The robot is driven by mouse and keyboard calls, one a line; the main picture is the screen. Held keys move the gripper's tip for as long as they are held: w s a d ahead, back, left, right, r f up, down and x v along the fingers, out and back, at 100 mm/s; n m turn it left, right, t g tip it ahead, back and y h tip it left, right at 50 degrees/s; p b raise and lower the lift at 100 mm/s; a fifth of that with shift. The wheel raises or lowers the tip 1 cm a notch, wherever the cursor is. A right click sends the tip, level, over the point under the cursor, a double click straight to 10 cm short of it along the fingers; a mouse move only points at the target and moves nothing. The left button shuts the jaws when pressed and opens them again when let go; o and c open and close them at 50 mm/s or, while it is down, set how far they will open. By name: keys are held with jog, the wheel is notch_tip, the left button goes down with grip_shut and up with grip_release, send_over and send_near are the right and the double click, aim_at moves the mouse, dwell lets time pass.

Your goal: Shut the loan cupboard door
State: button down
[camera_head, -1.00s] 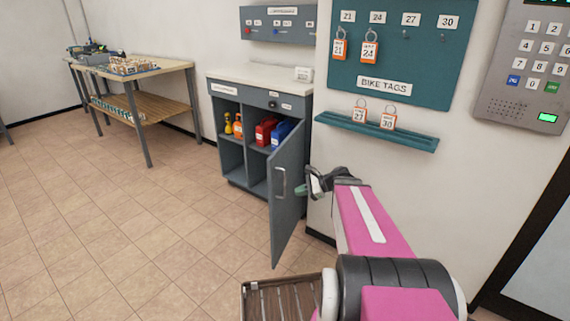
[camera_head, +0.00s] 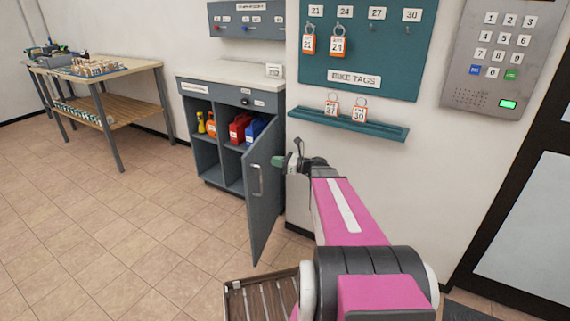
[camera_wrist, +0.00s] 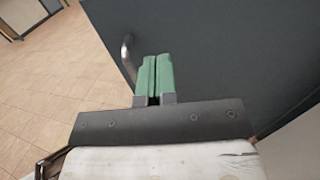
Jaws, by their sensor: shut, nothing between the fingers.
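The loan cupboard (camera_head: 222,85) is grey with a pale top and stands against the wall. Its door (camera_head: 262,200) stands wide open, swung out into the room, with a bar handle (camera_head: 257,180) on the face turned left. My gripper (camera_head: 281,162) is at the right of the door, near its upper part. In the wrist view the green fingers (camera_wrist: 153,76) are together and empty, in front of the grey door panel (camera_wrist: 215,55). The handle (camera_wrist: 128,58) shows left of the fingertips. I cannot tell whether the fingertips touch the door.
Yellow, orange, red and blue containers (camera_head: 240,130) stand inside the cupboard. A teal shelf (camera_head: 350,125) with tags is on the wall above my arm. A slatted brown tray (camera_head: 265,300) is at the bottom. Open tiled floor (camera_head: 130,220) lies left of the door.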

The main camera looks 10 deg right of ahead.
aim_at(254, 158)
jog(key=x, duration=0.7)
jog(key=shift+a, duration=0.15)
jog(key=shift+w+a, duration=0.1)
